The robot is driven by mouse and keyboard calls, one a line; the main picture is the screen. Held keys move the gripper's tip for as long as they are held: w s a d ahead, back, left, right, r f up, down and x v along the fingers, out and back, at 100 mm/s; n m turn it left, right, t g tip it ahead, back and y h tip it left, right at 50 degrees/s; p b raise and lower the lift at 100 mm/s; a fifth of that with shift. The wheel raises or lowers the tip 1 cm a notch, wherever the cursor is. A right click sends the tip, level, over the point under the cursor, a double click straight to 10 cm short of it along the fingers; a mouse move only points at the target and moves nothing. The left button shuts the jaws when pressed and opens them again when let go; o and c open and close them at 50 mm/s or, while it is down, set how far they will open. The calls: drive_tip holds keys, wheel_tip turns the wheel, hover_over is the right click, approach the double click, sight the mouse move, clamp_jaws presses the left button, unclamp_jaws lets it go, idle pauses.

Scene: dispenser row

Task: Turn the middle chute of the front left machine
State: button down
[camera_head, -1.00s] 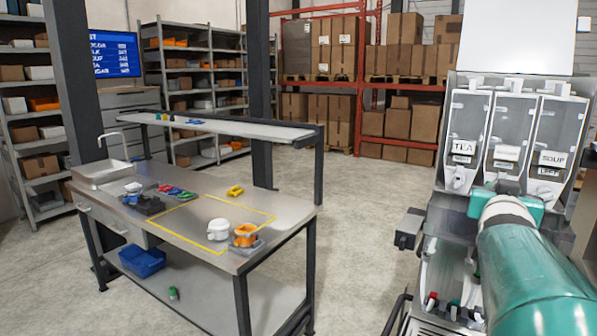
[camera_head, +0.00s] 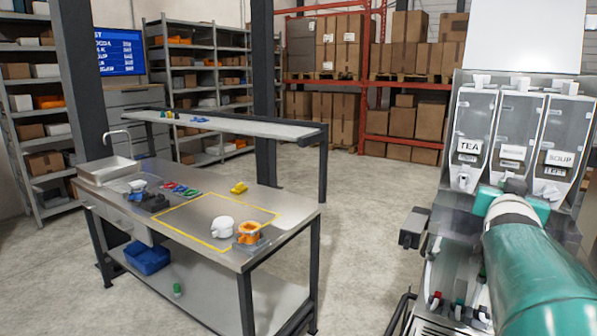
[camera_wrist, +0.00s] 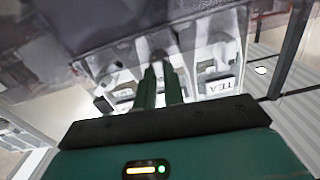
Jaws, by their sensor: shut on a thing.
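The front left machine (camera_head: 475,225) stands at the right in the head view, with three clear canisters in a row. The left canister (camera_head: 468,130) has a TEA label, the right canister (camera_head: 560,135) a SOUP label, and the label of the middle canister (camera_head: 512,125) is too blurred to read. My gripper (camera_wrist: 161,78) reaches the foot of the middle canister and is shut on its chute (camera_wrist: 159,55). In the head view my arm and teal wrist hide most of this grip. The TEA chute (camera_head: 464,181) is uncovered to the left.
A steel workbench (camera_head: 175,228) stands at the left, with a white cup (camera_head: 222,228), an orange item (camera_head: 248,232) and small coloured pieces on it. A raised shelf (camera_head: 240,126) runs behind it. Open floor (camera_head: 360,215) lies between bench and machine.

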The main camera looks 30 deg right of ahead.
drive_tip(key=shift+f+m, duration=0.2)
drive_tip(key=shift+m, duration=11.3)
drive_tip(key=c, duration=1.5)
unclamp_jaws()
drive_tip(key=shift+s, duration=0.1)
drive_tip(key=shift+a, duration=0.1)
